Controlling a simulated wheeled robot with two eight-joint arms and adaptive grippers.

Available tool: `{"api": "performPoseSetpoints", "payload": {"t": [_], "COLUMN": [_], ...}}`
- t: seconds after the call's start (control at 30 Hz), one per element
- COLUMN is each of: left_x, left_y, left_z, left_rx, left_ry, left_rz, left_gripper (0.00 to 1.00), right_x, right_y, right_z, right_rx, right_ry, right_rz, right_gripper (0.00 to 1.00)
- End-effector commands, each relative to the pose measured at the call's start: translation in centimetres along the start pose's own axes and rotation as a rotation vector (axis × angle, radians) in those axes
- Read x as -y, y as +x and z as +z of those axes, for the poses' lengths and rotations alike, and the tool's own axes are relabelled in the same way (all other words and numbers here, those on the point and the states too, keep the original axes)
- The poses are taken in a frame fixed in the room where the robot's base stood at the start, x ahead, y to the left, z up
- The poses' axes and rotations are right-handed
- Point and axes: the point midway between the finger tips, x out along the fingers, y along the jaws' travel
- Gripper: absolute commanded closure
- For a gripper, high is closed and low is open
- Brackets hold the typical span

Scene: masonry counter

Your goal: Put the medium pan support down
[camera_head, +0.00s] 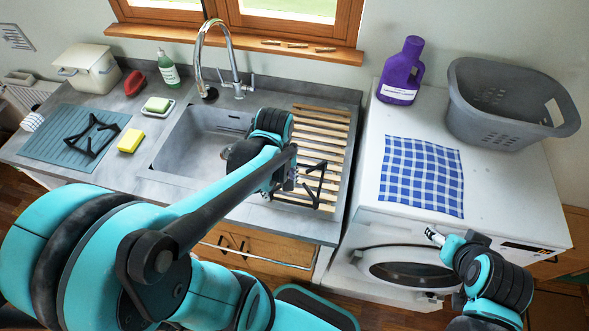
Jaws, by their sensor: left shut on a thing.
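A black pan support (314,192) is in my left gripper (286,182), which is shut on it at its left side. The held pan support is tilted over the front part of the wooden slatted drying rack (325,130), right of the sink. I cannot tell whether it touches the slats. Part of it is hidden behind my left gripper. Another black pan support (90,136) lies on the blue-grey mat (52,144) at the far left. My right gripper (432,237) is in front of the washing machine, away from both pan supports; its opening is unclear.
The sink (205,140) with its tall tap (232,72) is left of the rack. A yellow sponge (130,140), a soap dish (157,107) and a green bottle (168,68) stand left of it. A checked cloth (421,176), purple bottle (401,72) and grey basket (508,103) are on the washing machine.

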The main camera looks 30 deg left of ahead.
Motion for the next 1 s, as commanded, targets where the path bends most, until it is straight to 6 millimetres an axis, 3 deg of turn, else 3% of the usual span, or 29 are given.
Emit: {"api": "performPoseSetpoints", "payload": {"t": [0.2, 0.4, 0.5, 0.73, 1.0], "left_x": [-3.6, -5.5, -5.7, -5.7, -5.7], "left_y": [3.1, 4.5, 5.0, 8.3, 8.6], "left_z": [-3.3, -4.9, -5.1, -5.1, -5.1], "left_rx": [0.000, 0.000, 0.000, 0.000, 0.000], "left_ry": [0.001, 0.002, 0.002, 0.002, 0.002], "left_rz": [0.000, 0.000, 0.000, 0.000, 0.000], "left_gripper": [0.84, 0.84, 0.84, 0.84, 0.84], "right_x": [0.0, 0.0, 0.0, 0.0, 0.0], "right_y": [1.4, 1.7, 1.8, 2.8, 2.7], "right_z": [0.9, 1.2, 1.3, 1.9, 1.9], "right_rx": [0.000, 0.000, 0.000, 0.000, 0.000], "right_ry": [0.000, 0.000, 0.000, 0.000, 0.000], "right_rz": [0.000, 0.000, 0.000, 0.000, 0.000], "right_gripper": [0.35, 0.35, 0.35, 0.35, 0.35]}}
